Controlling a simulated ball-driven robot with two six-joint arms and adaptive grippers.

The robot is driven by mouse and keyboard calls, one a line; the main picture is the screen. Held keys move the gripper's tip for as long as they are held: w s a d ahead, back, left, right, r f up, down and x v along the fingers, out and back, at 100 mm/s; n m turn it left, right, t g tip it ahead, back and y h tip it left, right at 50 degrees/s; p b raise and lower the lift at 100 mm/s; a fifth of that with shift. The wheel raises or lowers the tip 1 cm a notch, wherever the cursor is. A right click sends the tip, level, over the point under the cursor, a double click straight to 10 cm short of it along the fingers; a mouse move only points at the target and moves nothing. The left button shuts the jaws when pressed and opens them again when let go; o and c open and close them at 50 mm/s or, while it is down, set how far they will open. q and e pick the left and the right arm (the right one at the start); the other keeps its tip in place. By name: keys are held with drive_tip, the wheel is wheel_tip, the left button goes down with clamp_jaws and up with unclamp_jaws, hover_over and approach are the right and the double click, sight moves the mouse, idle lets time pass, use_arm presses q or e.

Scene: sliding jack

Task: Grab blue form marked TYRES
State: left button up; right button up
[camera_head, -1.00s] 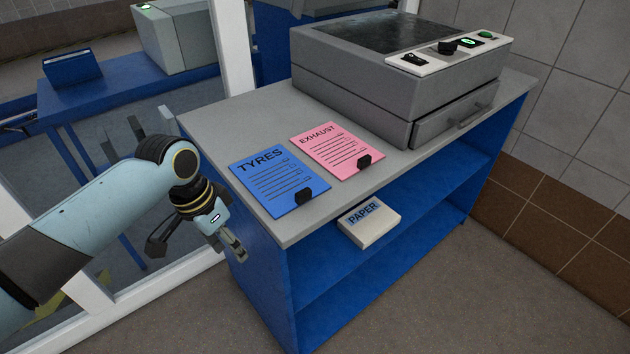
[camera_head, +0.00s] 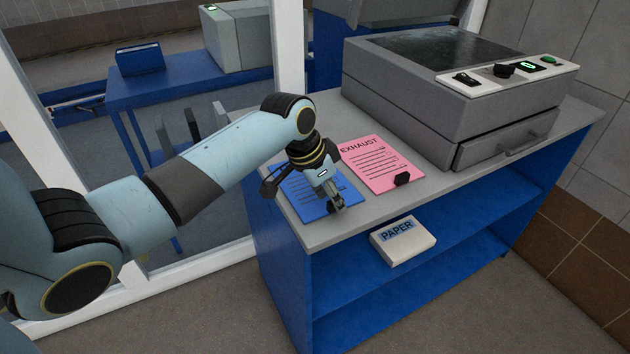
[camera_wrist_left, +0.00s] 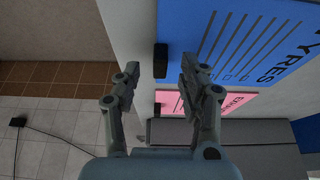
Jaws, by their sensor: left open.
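The blue form marked TYRES (camera_head: 303,201) lies at the left end of the grey counter top, partly hidden behind my left gripper in the head view. My left gripper (camera_head: 336,207) is over the form's near edge. In the left wrist view, the blue form (camera_wrist_left: 235,38) carries a small black block (camera_wrist_left: 161,60) at its edge. That block shows between the two open fingers (camera_wrist_left: 156,75) of my left gripper, just beyond their tips. I cannot tell whether they touch it. My right gripper is in neither view.
The pink EXHAUST form (camera_head: 373,166), with its own black block (camera_head: 402,179), lies close on the right. A grey machine (camera_head: 450,100) stands behind it on the counter (camera_head: 345,236). A white PAPER pack (camera_head: 403,241) sits on the shelf below. A window frame (camera_head: 290,45) stands at the left.

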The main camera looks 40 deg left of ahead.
use_arm(q)
drive_tip(key=shift+x, duration=0.95)
drive_tip(key=shift+r, duration=0.1)
clamp_jaws()
